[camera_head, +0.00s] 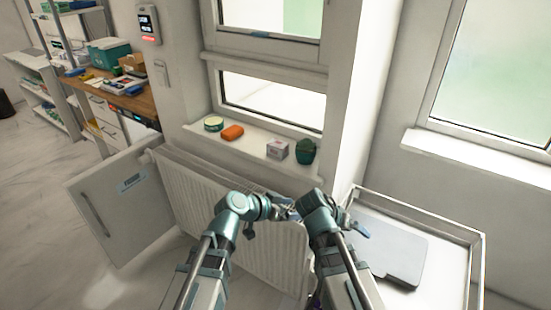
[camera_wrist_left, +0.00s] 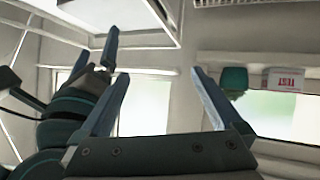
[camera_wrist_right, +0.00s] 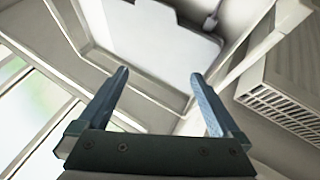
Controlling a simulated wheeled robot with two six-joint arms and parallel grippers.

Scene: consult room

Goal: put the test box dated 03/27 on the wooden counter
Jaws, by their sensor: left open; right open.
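A small white box (camera_head: 277,151) sits on the windowsill, beside a dark green container (camera_head: 305,151). In the left wrist view the white box (camera_wrist_left: 285,79) appears upside down with red lettering reading like TEST; no date is legible. The wooden counter (camera_head: 142,104) is at the upper left of the head view, past the sill's left end. My left gripper (camera_wrist_left: 162,98) is open and empty, in front of and below the sill. My right gripper (camera_head: 356,228) is open and empty above the trolley; its spread fingers also show in the right wrist view (camera_wrist_right: 164,92).
The sill (camera_head: 255,145) also holds an orange item (camera_head: 232,132) and a green round tin (camera_head: 213,124). A radiator (camera_head: 200,185) is below. A white door panel (camera_head: 125,205) stands out at left. The counter holds a teal box (camera_head: 108,53) and clutter. A trolley (camera_head: 450,232) carries a grey folder (camera_head: 390,245).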

